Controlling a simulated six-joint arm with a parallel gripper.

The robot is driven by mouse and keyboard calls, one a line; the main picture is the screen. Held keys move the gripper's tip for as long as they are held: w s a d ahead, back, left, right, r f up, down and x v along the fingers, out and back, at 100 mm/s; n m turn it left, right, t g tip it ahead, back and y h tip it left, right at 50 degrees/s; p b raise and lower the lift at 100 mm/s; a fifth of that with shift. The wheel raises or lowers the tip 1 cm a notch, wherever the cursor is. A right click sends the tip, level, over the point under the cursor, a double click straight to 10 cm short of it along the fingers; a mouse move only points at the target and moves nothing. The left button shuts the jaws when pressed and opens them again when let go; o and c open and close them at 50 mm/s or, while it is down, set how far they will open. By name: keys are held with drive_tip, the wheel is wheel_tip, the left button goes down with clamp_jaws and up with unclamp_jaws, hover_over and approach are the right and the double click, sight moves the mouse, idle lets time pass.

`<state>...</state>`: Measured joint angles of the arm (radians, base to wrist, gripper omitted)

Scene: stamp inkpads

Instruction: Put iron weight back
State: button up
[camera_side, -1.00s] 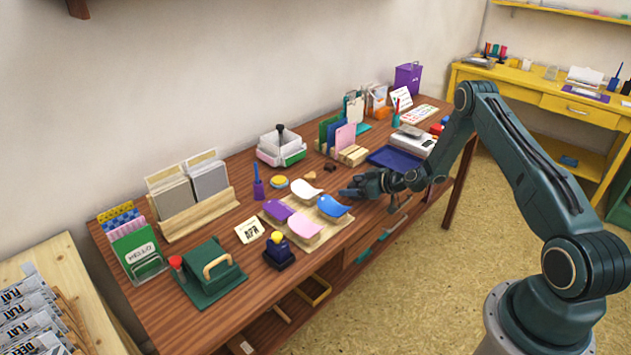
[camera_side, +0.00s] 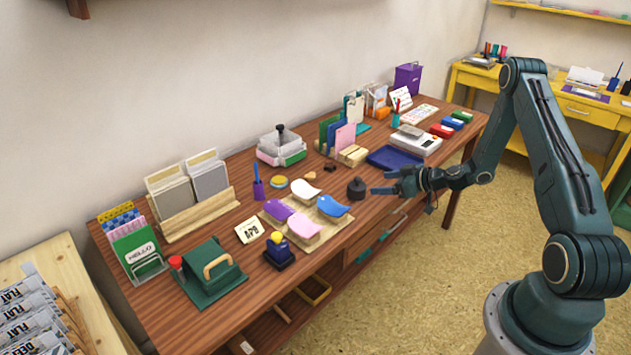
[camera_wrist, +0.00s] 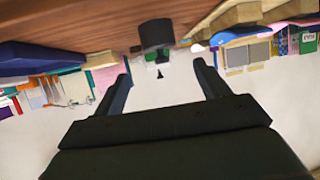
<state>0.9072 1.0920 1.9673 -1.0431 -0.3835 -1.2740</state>
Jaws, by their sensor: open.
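The iron weight (camera_side: 357,188) is a small dark cylinder with a knob on top. It stands upright on the wooden bench, right of the blue curved pad. My gripper (camera_side: 386,182) is just to its right in the side view, with its fingers apart, empty and pointing toward the weight. In the wrist view the dark weight (camera_wrist: 156,36) appears ahead, beyond the two open fingertips (camera_wrist: 160,72), and a gap separates them.
A wooden board (camera_side: 328,232) with several curved coloured pads lies left of the weight. A dark blue tray (camera_side: 394,159) and a white scale (camera_side: 416,141) are behind my gripper. Several small coloured inkpads (camera_side: 441,130) lie right of the scale. The bench's front edge is close below.

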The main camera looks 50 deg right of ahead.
idle(0.6)
drive_tip(key=s+a+r+n+g+y, duration=0.1)
drive_tip(key=s+a+r+n+g, duration=0.15)
drive_tip(key=a+r, duration=0.7)
drive_tip(key=s+a+r+n+g, duration=0.1)
drive_tip(key=s+a+r+g, duration=0.15)
drive_tip(key=a+r, duration=0.7)
drive_tip(key=s+a+r+m+h, duration=0.1)
drive_tip(key=s+r+m, duration=0.1)
drive_tip(key=s+r, duration=0.2)
drive_tip(key=s+a+r+m+g+h, duration=0.1)
drive_tip(key=s+a+r, duration=0.1)
drive_tip(key=s, duration=0.9)
drive_tip(key=s+a+r+m+g+h, duration=0.1)
drive_tip(key=s+a+r+m, duration=0.1)
drive_tip(key=s+r, duration=0.3)
drive_tip(key=s, duration=0.3)
drive_tip(key=shift+r+m, duration=0.35)
